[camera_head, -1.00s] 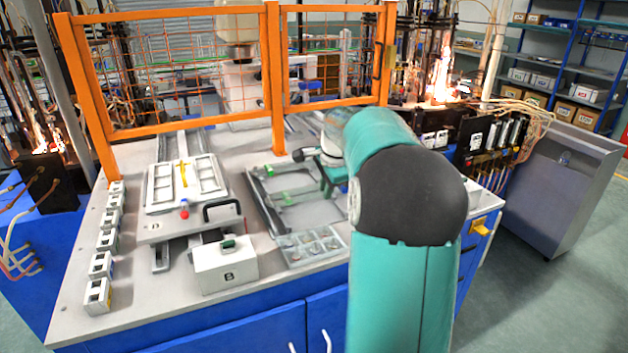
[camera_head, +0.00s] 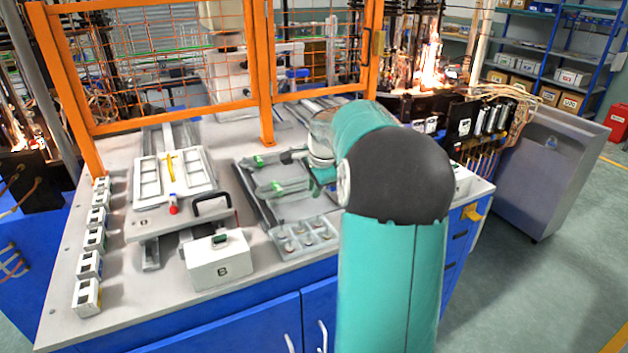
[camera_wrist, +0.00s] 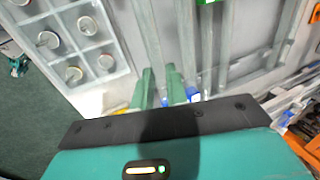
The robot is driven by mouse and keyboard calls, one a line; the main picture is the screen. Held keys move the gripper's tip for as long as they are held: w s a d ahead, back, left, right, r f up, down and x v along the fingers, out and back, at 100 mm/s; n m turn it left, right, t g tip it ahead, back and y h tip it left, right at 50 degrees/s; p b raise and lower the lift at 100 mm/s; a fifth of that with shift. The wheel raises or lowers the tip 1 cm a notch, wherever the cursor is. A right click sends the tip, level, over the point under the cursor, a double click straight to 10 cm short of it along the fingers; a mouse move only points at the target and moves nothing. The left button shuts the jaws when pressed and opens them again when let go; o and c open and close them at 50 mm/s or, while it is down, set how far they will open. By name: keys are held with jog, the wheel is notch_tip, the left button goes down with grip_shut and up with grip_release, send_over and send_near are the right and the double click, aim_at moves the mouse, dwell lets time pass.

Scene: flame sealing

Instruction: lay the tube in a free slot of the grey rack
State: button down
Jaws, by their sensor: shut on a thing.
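The grey rack (camera_head: 250,207) lies on the bench just left of my arm, with long rails. Two tubes with green parts, a far one (camera_head: 258,160) and a near one (camera_head: 272,188), lie across it. My gripper (camera_wrist: 160,90) is low over the rack's right side. Its two green fingers reach over the rails in the wrist view. It is shut on the tube, which the fingers and my arm mostly hide. I cannot tell whether the held tube touches the rack. Rails without a tube show between and in front of the green parts.
A compartment tray (camera_head: 303,238) with round pieces stands at the rack's near end. An orange mesh fence (camera_head: 265,75) stands behind. Small white blocks line the left edge.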

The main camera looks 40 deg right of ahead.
jog(key=shift+s+x, duration=0.2)
jog(key=shift+x, duration=0.7)
jog(key=shift+s+x, duration=0.15)
jog(key=shift+x, duration=0.7)
jog(key=shift+a+f, duration=0.2)
jog(key=shift+f, duration=0.15)
jog(key=c, duration=1.3)
grip_release()
jog(key=shift+r, duration=0.15)
jog(key=v, duration=1.3)
jog(key=shift+s+r, duration=0.15)
jog(key=shift+r, duration=0.15)
jog(key=shift+a, duration=0.1)
